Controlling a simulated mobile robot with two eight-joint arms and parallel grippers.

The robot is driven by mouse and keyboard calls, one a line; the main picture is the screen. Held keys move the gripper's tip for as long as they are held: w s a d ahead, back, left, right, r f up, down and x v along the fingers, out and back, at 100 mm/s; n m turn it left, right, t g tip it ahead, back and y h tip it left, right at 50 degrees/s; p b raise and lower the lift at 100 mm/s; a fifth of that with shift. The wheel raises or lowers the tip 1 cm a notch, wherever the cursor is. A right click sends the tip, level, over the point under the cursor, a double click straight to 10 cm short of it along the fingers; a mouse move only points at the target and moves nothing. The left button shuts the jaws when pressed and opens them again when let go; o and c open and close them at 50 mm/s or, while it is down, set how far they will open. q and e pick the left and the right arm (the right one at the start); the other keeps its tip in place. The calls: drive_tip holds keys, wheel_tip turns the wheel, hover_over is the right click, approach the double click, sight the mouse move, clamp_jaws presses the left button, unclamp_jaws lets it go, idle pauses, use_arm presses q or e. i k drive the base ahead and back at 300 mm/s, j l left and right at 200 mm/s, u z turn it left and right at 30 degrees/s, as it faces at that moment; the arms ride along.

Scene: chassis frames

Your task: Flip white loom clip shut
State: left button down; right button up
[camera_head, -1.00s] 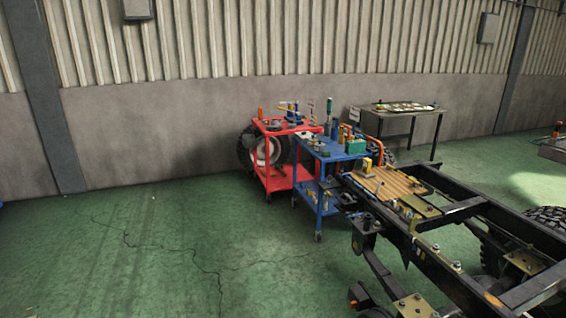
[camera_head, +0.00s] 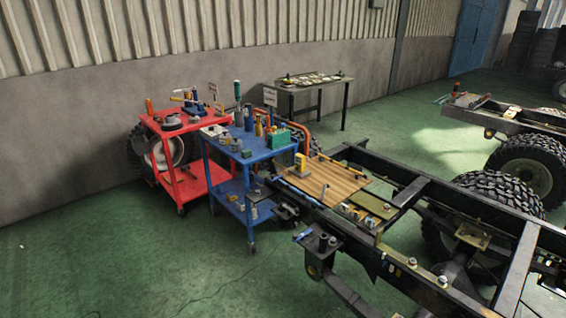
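The black chassis frame (camera_head: 408,242) runs from the middle of the view to the lower right. Several small pale and coloured pieces (camera_head: 356,213) sit in a row on its near rail, beside the wooden board. They are too small to tell which is a white loom clip, or whether any clip is open or shut. Neither of my grippers is in view.
A wooden board (camera_head: 325,181) lies across the chassis end. A blue cart (camera_head: 236,187) with tools and bottles and a red cart (camera_head: 187,186) stand left of it. A grey table (camera_head: 318,87) stands behind. Green floor is free at lower left.

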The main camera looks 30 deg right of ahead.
sight(324, 186)
drive_tip(key=i+z, duration=0.5)
drive_tip(key=i, duration=0.15)
drive_tip(key=i+j+z, duration=0.2)
drive_tip(key=i+z, duration=0.3)
drive_tip(key=i, duration=0.2)
drive_tip(key=i+z, duration=0.4)
drive_tip(key=i, duration=0.2)
drive_tip(key=u, duration=10.1)
